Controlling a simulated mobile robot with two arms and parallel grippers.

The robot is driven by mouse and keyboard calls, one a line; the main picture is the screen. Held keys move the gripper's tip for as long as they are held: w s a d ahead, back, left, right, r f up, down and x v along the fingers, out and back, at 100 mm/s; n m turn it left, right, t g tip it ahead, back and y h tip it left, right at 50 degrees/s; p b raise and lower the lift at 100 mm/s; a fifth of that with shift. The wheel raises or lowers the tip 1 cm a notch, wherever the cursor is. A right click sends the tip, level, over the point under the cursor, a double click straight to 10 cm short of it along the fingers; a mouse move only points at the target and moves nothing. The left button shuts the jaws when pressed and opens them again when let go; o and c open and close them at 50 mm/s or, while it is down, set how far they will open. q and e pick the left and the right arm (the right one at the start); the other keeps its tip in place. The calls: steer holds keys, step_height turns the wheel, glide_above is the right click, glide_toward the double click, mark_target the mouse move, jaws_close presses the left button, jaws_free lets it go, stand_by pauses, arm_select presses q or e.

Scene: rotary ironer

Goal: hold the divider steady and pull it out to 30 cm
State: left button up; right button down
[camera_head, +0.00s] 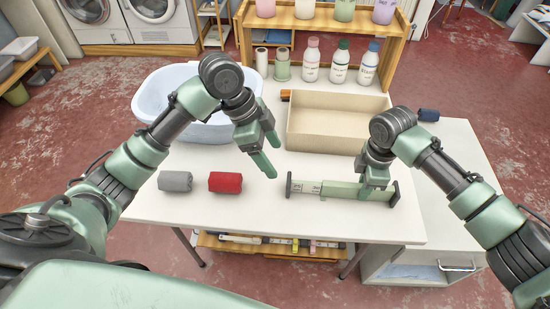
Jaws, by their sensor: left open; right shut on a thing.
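The divider (341,190) is a pale green extendable bar with upright end plates, lying across the front right of the white table (270,215). Dark markings show on its left part. My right gripper (376,190) is shut on the divider near its right end. My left gripper (268,160) is open and empty above the table, up and to the left of the divider's left end plate. The divider's part behind the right fingers is hidden.
A beige open box (330,145) stands behind the divider. A grey roll (175,181) and a red roll (225,182) lie to the left. A pale blue basin (165,90) is at the back left. Bottles (341,65) line the back. Bare table lies between red roll and divider.

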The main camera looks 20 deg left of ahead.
steer(key=c, duration=1.3)
jaws_free()
steer(key=shift+o, duration=0.2)
